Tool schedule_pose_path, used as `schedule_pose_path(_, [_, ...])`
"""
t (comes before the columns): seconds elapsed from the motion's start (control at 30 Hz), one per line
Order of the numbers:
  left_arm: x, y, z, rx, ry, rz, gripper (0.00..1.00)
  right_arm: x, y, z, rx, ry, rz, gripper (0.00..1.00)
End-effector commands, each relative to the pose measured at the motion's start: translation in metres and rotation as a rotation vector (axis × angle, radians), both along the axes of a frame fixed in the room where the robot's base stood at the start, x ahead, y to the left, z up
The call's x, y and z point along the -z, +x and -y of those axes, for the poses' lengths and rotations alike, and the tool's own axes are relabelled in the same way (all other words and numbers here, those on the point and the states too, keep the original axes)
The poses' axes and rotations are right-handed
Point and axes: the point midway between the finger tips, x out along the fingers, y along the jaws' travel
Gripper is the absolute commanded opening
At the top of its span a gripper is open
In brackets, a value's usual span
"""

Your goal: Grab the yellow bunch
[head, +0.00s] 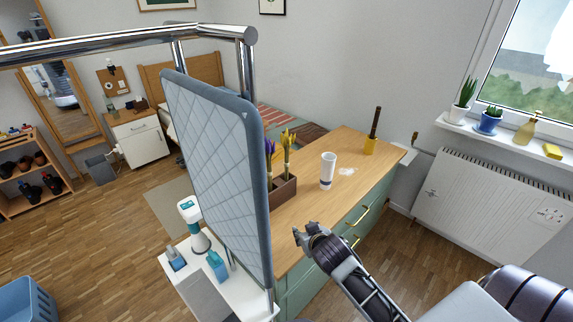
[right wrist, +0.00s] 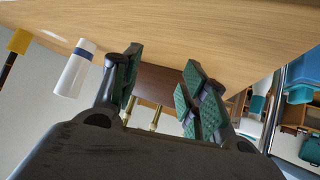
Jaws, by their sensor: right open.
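The yellow bunch (head: 288,148) stands upright in a brown box (head: 285,191) on the wooden dresser top (head: 322,218), with a purple bunch (head: 270,155) beside it. My right gripper (head: 305,236) is open and empty, near the dresser's front edge, in front of the box and apart from it. In the right wrist view, which is tipped over, the brown box (right wrist: 160,82) shows between the open fingers (right wrist: 160,85). Thin yellowish pieces (right wrist: 155,117) show past it; I cannot tell which bunch they belong to. My left gripper is not in view.
A large grey panel (head: 219,165) blocks the left side. Bare dresser top lies between box and cylinder.

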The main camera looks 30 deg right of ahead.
Motion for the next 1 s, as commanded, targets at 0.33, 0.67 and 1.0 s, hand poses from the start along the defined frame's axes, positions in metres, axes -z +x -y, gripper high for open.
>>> schedule_pose_path(0.33, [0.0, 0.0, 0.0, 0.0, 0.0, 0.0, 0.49, -0.049, 0.065, 0.028, 0.012, 0.0, 0.3, 0.44])
schedule_pose_path(0.67, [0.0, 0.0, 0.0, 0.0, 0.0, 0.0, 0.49, -0.097, 0.111, 0.044, -0.045, 0.022, 0.548, 0.44])
schedule_pose_path(1.0, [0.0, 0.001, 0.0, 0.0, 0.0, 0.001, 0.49, -0.128, 0.132, 0.049, -0.113, 0.046, 0.687, 0.44])
